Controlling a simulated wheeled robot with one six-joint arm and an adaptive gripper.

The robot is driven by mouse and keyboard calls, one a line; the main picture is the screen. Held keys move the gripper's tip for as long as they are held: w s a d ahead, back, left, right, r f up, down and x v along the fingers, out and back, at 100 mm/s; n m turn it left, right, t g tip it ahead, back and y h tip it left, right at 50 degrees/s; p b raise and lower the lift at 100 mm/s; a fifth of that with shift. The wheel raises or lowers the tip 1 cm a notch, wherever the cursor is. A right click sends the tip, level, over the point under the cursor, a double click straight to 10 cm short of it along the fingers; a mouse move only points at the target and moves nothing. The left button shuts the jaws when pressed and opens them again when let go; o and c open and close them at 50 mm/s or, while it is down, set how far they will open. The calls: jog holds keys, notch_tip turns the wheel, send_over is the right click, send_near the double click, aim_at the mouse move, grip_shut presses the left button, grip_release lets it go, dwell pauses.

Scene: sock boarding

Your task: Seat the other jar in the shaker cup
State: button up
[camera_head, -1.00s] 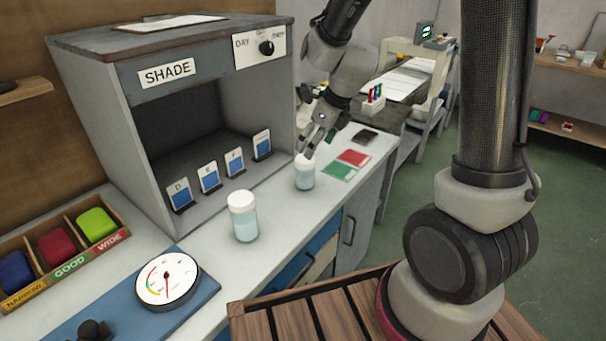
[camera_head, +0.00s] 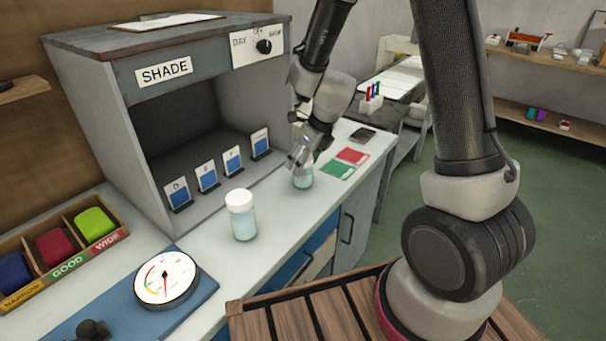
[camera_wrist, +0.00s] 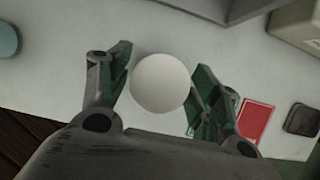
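Two clear jars with white lids stand upright on the white counter. The nearer jar (camera_head: 242,215) stands alone in front of the grey shade box. The farther jar (camera_head: 304,180) stands at my gripper (camera_head: 300,165), which partly hides it in the head view. In the wrist view my gripper (camera_wrist: 158,95) has its fingers apart on either side of that jar's round white lid (camera_wrist: 160,84). The right finger looks very close to the lid, and a gap shows at the left finger. I do not make out a shaker cup in either view.
The grey shade box (camera_head: 165,72) with several small lettered cards stands behind the jars. Green and red cards (camera_head: 352,156) and a dark pad (camera_head: 363,135) lie beyond the farther jar. A round dial (camera_head: 166,279) sits at the front left.

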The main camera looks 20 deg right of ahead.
jog(key=c, duration=1)
